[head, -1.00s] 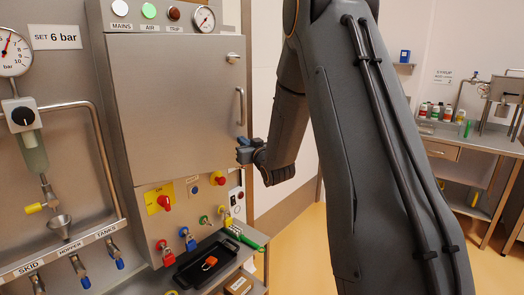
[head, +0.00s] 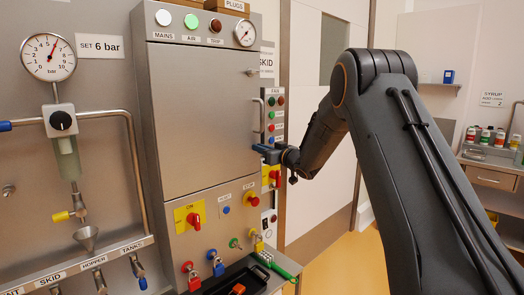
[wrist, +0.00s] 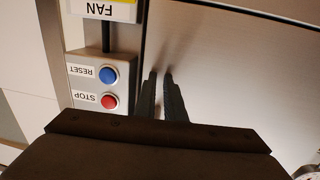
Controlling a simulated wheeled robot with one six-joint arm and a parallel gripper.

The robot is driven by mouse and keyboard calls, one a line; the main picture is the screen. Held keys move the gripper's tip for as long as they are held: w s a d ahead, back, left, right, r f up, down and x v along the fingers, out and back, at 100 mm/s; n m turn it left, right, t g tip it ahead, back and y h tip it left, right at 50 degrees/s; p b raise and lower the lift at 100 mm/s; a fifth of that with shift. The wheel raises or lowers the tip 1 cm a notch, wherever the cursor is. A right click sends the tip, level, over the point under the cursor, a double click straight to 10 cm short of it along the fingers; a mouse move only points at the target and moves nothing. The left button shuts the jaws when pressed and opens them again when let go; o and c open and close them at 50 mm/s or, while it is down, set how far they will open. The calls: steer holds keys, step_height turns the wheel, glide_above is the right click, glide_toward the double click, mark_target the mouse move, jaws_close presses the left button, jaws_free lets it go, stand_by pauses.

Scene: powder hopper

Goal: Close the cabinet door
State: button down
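The cabinet door (head: 205,120) is a grey metal panel on the cabinet in the head view. It looks flush or nearly flush with the front; a small gap cannot be told. Its bar handle (head: 262,118) is at the right edge, with a small latch (head: 251,72) above.
Below the door are a red ON switch (head: 193,219) and padlocks. A FAN button box (head: 273,120) is on the right, behind the handle. The wrist view shows a reset and stop box (wrist: 97,85) beside my fingers. A black tray (head: 235,285) stands below.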

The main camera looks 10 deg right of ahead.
steer(key=shift+w+a+r, duration=0.15)
steer(key=shift+a+r, duration=0.15)
steer(key=shift+r, duration=0.15)
steer(key=shift+d, duration=0.1)
steer(key=w+d+f+v, duration=0.1)
steer(key=v, duration=1.3)
steer(key=s+d+f+m+g+h, duration=0.3)
steer(key=s+f+m+h, duration=0.1)
steer(key=s+f+h, duration=0.3)
steer(key=s+a+f+g, duration=0.1)
steer(key=s+f+g, duration=0.3)
steer(key=s, duration=0.9)
steer(key=s+a+f+m+g+h, duration=0.1)
steer(key=s+f+g, duration=0.3)
steer(key=s, duration=0.8)
steer(key=s+a+f+m+g+h, duration=0.1)
steer(key=s+f+g, duration=0.3)
steer(key=s, duration=0.9)
steer(key=shift+s+a+f+b, duration=0.35)
steer(key=shift+a+f, duration=0.4)
steer(key=shift+f, duration=0.25)
